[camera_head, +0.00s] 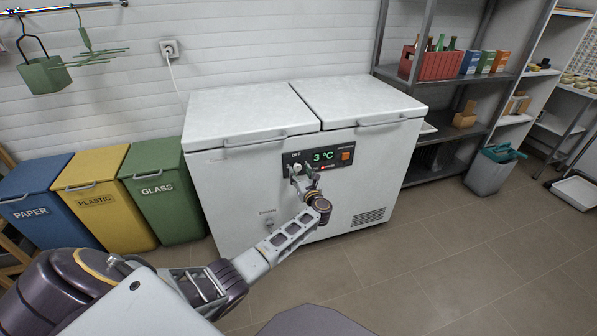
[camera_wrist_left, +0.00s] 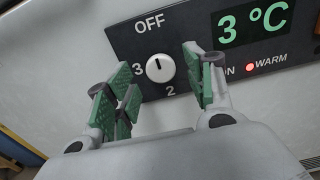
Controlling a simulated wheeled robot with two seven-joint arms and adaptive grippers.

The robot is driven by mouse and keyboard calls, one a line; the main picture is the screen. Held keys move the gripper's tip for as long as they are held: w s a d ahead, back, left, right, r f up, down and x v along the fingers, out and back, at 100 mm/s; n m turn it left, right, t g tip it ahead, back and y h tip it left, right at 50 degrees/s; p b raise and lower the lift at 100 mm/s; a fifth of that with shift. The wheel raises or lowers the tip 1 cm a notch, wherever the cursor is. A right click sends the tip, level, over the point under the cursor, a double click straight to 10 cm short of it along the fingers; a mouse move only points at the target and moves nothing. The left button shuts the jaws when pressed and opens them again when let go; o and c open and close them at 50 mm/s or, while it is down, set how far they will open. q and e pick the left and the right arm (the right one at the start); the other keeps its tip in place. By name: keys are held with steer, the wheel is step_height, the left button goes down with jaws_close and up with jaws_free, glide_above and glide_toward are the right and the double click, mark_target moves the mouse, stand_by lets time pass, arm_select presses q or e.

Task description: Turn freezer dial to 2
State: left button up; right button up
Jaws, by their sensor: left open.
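The white chest freezer (camera_head: 240,185) stands against the wall with its lids closed. Its dark control panel (camera_head: 332,157) shows 3 °C. The round white freezer dial (camera_wrist_left: 160,69) is on the panel's left part, with OFF above, 3 at its left and 2 below. Its short dark mark points up, slightly left, towards OFF. My left gripper (camera_head: 304,179) is in front of the dial. In the left wrist view, its green-padded fingers (camera_wrist_left: 157,80) are open on either side of the dial, with visible gaps. My right gripper is out of view.
A red WARM lamp (camera_wrist_left: 250,69) is lit beside the dial. Paper, plastic (camera_head: 105,195) and glass bins stand left of the freezer. A metal shelf (camera_head: 450,75) stands at its right. The floor in front is clear on the right.

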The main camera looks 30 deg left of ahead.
mark_target(297, 167)
arm_select(q)
steer(key=shift+b+x, duration=0.3)
steer(key=shift+x, duration=1.05)
steer(key=shift+w, duration=0.1)
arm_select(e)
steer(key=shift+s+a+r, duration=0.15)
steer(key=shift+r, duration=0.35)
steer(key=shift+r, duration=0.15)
arm_select(q)
steer(key=c, duration=1)
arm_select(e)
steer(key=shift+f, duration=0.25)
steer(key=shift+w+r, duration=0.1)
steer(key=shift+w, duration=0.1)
